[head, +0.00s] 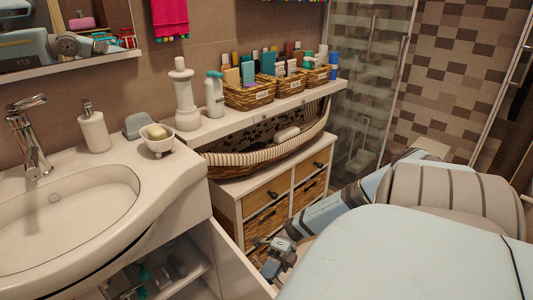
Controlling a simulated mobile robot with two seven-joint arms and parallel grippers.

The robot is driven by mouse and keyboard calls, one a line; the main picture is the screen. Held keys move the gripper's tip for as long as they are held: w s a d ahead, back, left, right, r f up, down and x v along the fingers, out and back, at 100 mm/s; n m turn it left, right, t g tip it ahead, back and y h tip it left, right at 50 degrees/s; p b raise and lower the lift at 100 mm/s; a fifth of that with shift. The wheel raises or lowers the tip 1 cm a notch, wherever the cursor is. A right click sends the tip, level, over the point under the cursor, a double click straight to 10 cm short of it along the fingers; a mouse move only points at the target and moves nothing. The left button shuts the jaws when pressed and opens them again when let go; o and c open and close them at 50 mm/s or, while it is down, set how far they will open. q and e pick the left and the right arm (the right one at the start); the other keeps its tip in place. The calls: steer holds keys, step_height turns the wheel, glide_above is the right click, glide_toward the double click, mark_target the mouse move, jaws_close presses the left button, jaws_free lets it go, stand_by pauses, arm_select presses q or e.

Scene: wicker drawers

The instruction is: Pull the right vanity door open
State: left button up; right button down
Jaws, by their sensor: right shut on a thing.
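The white vanity holds the sink (70,225). Its right door (232,262) stands partly open, swung out at the vanity's right side, so the shelves inside (185,275) show, with several small bottles and items on them. My right gripper (264,248) is at the outer edge of this door and shut on it, reaching down from the right. The door's handle cannot be made out behind the gripper. My left gripper is not in view.
A wicker-drawer cabinet (228,203) stands close behind the door and my right gripper. Above it are a long striped basket (265,155) and a shelf with a white bottle (214,95) and small baskets (248,96). A glass shower panel (365,80) is behind.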

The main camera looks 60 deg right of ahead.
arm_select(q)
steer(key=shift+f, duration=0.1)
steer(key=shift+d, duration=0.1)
arm_select(e)
steer(key=c, duration=1.1)
jaws_free()
steer(key=shift+o, duration=0.2)
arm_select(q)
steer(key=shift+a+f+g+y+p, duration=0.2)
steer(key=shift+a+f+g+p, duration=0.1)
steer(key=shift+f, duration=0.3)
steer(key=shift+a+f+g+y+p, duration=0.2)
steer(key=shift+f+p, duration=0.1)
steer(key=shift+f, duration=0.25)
arm_select(e)
steer(key=d+r, duration=0.2)
steer(key=d, duration=1.1)
steer(key=shift+d+r, duration=0.25)
steer(key=shift+d, duration=0.05)
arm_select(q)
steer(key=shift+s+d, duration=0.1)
